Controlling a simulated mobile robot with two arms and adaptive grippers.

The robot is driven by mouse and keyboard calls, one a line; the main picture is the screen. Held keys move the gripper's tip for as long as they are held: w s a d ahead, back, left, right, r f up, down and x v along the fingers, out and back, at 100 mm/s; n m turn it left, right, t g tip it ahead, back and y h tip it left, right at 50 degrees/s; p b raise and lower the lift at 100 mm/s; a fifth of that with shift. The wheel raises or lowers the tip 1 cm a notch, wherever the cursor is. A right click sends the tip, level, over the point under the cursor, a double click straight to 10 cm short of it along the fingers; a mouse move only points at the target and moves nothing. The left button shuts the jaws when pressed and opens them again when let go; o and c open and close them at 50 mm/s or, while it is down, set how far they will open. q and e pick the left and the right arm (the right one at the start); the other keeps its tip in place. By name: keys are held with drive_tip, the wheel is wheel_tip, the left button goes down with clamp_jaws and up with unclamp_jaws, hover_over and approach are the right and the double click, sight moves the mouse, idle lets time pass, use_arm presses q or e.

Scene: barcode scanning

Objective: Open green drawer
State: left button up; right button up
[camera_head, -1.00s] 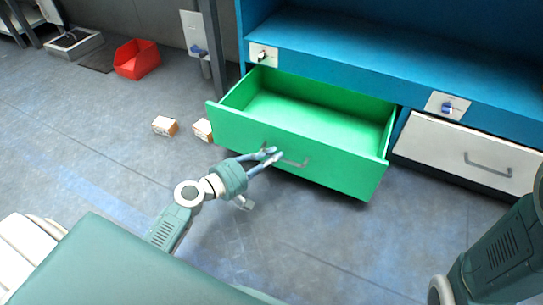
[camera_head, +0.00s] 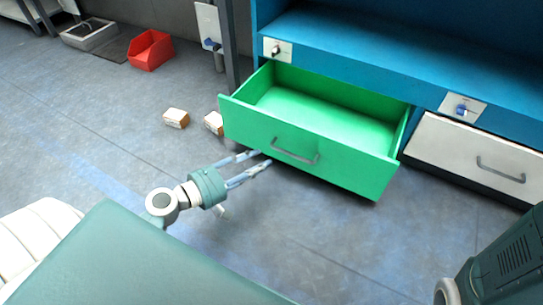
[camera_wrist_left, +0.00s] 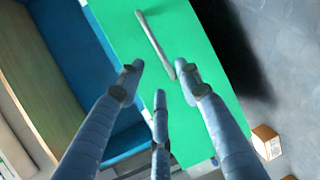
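The green drawer (camera_head: 300,147) is pulled well out of the blue cabinet, and its inside looks empty. Its grey handle (camera_head: 294,154) is on the front panel. My left gripper (camera_head: 263,161) is open and empty, just in front of the drawer's front and to the left of the handle. In the left wrist view, the fingers (camera_wrist_left: 160,75) are spread apart. The handle (camera_wrist_left: 155,44) lies beyond their tips against the green front (camera_wrist_left: 212,40). My right gripper is out of view.
A closed white drawer (camera_head: 460,164) is to the right in the blue cabinet (camera_head: 400,60). Two small boxes (camera_head: 176,118) (camera_head: 213,123) lie on the floor left of the green drawer. A red bin (camera_head: 150,50) stands farther back. The floor before the drawer is clear.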

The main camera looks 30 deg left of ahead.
use_arm(q)
drive_tip(key=shift+v, duration=1.5)
